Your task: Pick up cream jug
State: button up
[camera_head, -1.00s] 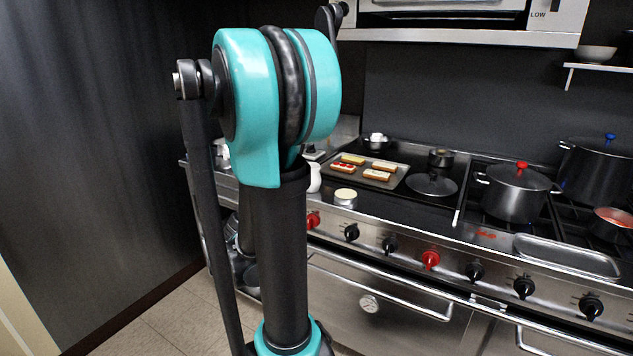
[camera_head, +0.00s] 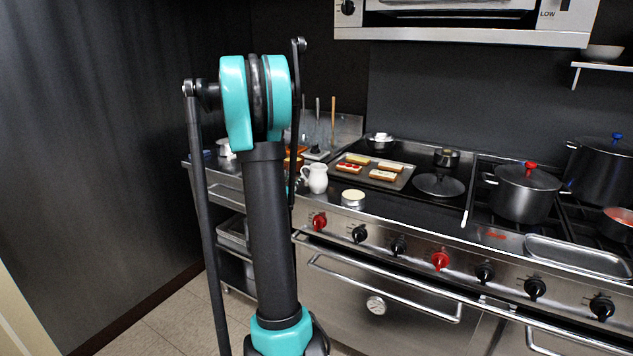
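The cream jug (camera_head: 315,178) is a small white pitcher. It stands upright near the front edge of the stove top, just right of my arm, and most of it is in view. My teal and black arm rises in front of the counter at the left. My gripper cannot be seen; the arm's own links hide whatever is behind them.
A cream-topped tin (camera_head: 353,199) stands right of the jug, and a tray of toasts (camera_head: 400,181) lies behind. A lidded pot (camera_head: 524,193) and an oblong metal tray (camera_head: 578,257) are further right. Utensils (camera_head: 333,125) stand upright behind the jug. Red and black knobs line the front.

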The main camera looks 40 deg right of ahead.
aim_at(302, 169)
jog(key=x, duration=0.8)
jog(key=shift+w+d, duration=0.1)
jog(key=shift+w, duration=0.1)
grip_shut()
